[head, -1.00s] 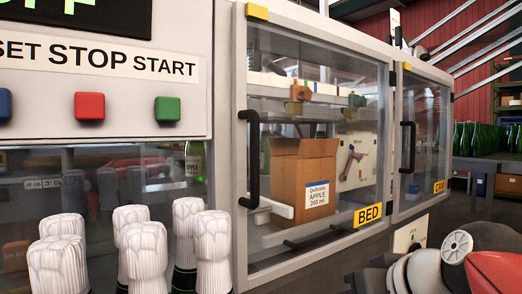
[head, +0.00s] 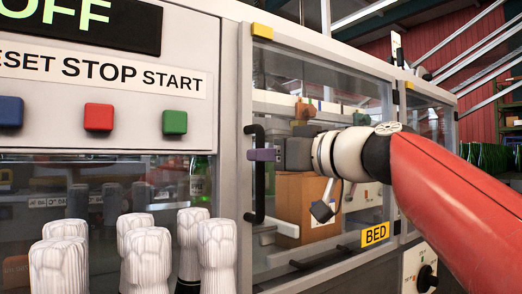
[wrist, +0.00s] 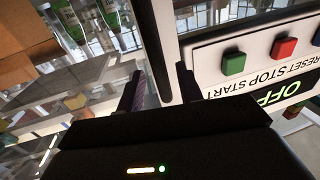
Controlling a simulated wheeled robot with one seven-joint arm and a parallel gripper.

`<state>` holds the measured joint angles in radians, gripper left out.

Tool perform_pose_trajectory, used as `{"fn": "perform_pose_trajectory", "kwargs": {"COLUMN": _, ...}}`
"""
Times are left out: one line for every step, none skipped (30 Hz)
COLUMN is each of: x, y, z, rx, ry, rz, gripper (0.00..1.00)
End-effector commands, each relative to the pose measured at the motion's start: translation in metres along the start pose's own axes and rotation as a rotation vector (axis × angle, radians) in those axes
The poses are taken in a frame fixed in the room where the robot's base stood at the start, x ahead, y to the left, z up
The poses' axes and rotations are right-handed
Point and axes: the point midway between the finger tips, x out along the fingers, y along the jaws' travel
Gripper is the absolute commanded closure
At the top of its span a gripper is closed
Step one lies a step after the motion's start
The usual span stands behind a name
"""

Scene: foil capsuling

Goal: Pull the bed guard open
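The bed guard (head: 330,112) is a clear panel in a grey frame, with a yellow BED label (head: 375,235) at its lower right. It looks closed. Its black upright handle (head: 256,190) is at the left edge. My gripper (head: 262,155) reaches in from the right at the handle's upper half. In the wrist view, the fingers (wrist: 160,88) are apart, with the dark handle bar (wrist: 150,40) running between them. A gap shows beside the bar, so the fingers do not look closed on it. In the head view, the finger hides part of the handle.
Left of the guard is a control panel with blue, red (head: 98,117) and green (head: 175,121) buttons and a display reading OFF (head: 75,14). Several white-capped bottles (head: 145,258) stand in front below. Behind the guard is a cardboard box (head: 300,190).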

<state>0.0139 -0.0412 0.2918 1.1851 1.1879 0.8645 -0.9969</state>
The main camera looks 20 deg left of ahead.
Motion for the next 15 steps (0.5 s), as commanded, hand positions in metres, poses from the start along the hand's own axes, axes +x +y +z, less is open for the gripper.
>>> {"fn": "perform_pose_trajectory", "kwargs": {"x": 0.008, "y": 0.000, "z": -0.002, "rx": 0.002, "ry": -0.001, "rz": -0.003, "gripper": 0.64}}
{"fn": "perform_pose_trajectory", "kwargs": {"x": 0.012, "y": 0.000, "z": -0.002, "rx": 0.002, "ry": -0.001, "rz": -0.002, "gripper": 0.64}}
{"fn": "perform_pose_trajectory", "kwargs": {"x": 0.016, "y": 0.000, "z": -0.002, "rx": 0.001, "ry": -0.001, "rz": -0.002, "gripper": 0.64}}
{"fn": "perform_pose_trajectory", "kwargs": {"x": 0.019, "y": 0.000, "z": -0.002, "rx": 0.001, "ry": -0.001, "rz": -0.001, "gripper": 0.64}}
{"fn": "perform_pose_trajectory", "kwargs": {"x": 0.021, "y": 0.000, "z": -0.002, "rx": 0.001, "ry": -0.001, "rz": -0.001, "gripper": 0.64}}
{"fn": "perform_pose_trajectory", "kwargs": {"x": 0.024, "y": 0.000, "z": -0.001, "rx": 0.001, "ry": -0.001, "rz": -0.001, "gripper": 0.64}}
{"fn": "perform_pose_trajectory", "kwargs": {"x": 0.025, "y": 0.000, "z": -0.001, "rx": 0.001, "ry": -0.001, "rz": -0.001, "gripper": 0.64}}
{"fn": "perform_pose_trajectory", "kwargs": {"x": 0.026, "y": 0.000, "z": -0.001, "rx": 0.001, "ry": -0.001, "rz": -0.001, "gripper": 0.64}}
{"fn": "perform_pose_trajectory", "kwargs": {"x": 0.027, "y": 0.000, "z": 0.000, "rx": 0.001, "ry": 0.000, "rz": -0.001, "gripper": 0.64}}
{"fn": "perform_pose_trajectory", "kwargs": {"x": 0.028, "y": 0.000, "z": 0.000, "rx": 0.000, "ry": 0.000, "rz": 0.000, "gripper": 0.64}}
{"fn": "perform_pose_trajectory", "kwargs": {"x": 0.028, "y": 0.000, "z": 0.000, "rx": 0.000, "ry": 0.000, "rz": 0.000, "gripper": 0.64}}
{"fn": "perform_pose_trajectory", "kwargs": {"x": 0.028, "y": 0.000, "z": 0.000, "rx": 0.000, "ry": 0.000, "rz": 0.000, "gripper": 0.64}}
{"fn": "perform_pose_trajectory", "kwargs": {"x": 0.028, "y": 0.000, "z": 0.000, "rx": 0.000, "ry": 0.000, "rz": 0.000, "gripper": 0.64}}
{"fn": "perform_pose_trajectory", "kwargs": {"x": 0.027, "y": 0.000, "z": 0.000, "rx": 0.000, "ry": 0.000, "rz": 0.001, "gripper": 0.64}}
{"fn": "perform_pose_trajectory", "kwargs": {"x": 0.027, "y": 0.000, "z": 0.000, "rx": 0.000, "ry": 0.000, "rz": 0.001, "gripper": 0.64}}
